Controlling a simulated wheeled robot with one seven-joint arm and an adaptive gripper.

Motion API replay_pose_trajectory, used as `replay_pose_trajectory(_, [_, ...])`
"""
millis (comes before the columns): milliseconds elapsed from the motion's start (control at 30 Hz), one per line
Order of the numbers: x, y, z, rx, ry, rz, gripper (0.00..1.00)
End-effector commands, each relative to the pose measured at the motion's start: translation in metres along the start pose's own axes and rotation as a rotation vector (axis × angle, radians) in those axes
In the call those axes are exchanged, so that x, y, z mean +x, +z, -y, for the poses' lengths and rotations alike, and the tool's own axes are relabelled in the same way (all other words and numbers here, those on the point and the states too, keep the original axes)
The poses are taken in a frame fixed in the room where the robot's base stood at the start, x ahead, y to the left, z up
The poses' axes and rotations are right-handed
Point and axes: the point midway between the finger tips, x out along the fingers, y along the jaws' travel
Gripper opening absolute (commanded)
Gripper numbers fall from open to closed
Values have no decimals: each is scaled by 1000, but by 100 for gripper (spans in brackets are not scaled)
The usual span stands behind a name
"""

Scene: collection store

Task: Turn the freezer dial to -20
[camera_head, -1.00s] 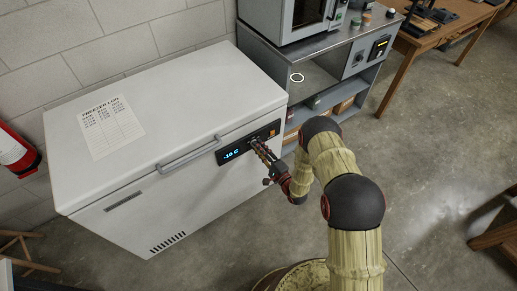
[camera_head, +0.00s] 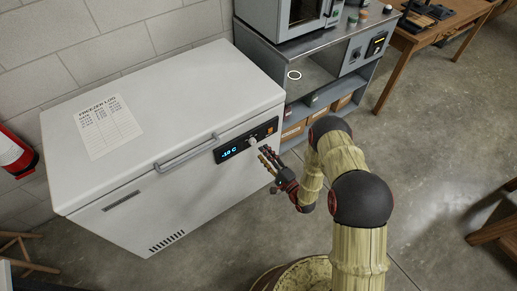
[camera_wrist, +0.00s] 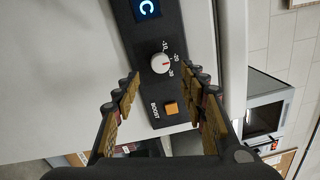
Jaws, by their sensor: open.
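The white chest freezer (camera_head: 165,120) has a black control panel (camera_head: 262,132) on its front. The blue display (camera_head: 229,152) appears to read -10 C, though its digits are small. The dial (camera_head: 252,142) is a pale round knob right of the display. In the wrist view the dial (camera_wrist: 160,63) has marks -10, -20 and -30 and a red pointer mark; its exact setting is hard to tell. My gripper (camera_head: 265,152) is open, a short way in front of the panel. In the wrist view its fingers (camera_wrist: 160,85) are spread on both sides below the dial, apart from it.
An orange BOOST button (camera_wrist: 171,108) sits close to the dial, between my fingers in the wrist view. The freezer handle (camera_head: 187,153) is left of the panel. A grey shelf unit (camera_head: 325,75) stands to the right.

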Motion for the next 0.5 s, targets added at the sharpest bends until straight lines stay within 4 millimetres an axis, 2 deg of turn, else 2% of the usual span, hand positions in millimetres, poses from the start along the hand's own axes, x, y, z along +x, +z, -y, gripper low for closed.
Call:
replay_pose_trajectory(33, [-12, -2, 0, 2, 2, -5, 42])
replay_pose_trajectory(200, [-42, -2, -1, 2, 2, -5, 42])
replay_pose_trajectory(333, [-55, -1, 0, 1, 0, -3, 42])
replay_pose_trajectory(500, [-62, 0, 0, 1, 0, -1, 42])
